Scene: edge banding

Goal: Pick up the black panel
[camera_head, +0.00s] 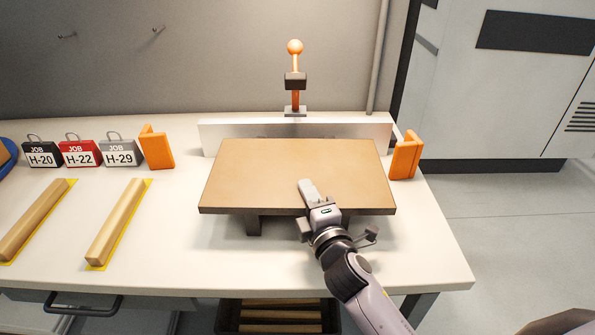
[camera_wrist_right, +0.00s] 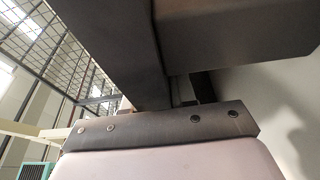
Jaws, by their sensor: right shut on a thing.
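The panel (camera_head: 260,170) has a tan top face and a dark front edge. It lies flat, raised on dark supports (camera_head: 253,224) above the white bench, before a pale metal fence. No panel with a black top shows. My right gripper (camera_head: 309,191) is at the middle of the panel's front edge, one finger lying on the top face; the other is hidden below. It is shut on the panel. The right wrist view shows dark surfaces (camera_wrist_right: 235,35) close above the gripper; I cannot tell exactly which parts they are. My left gripper is not in view.
Orange blocks (camera_head: 157,149) (camera_head: 406,156) stand on either side. Job tags (camera_head: 80,152) and two wooden strips (camera_head: 116,222) are at left. The bench (camera_head: 425,255) is clear at front right.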

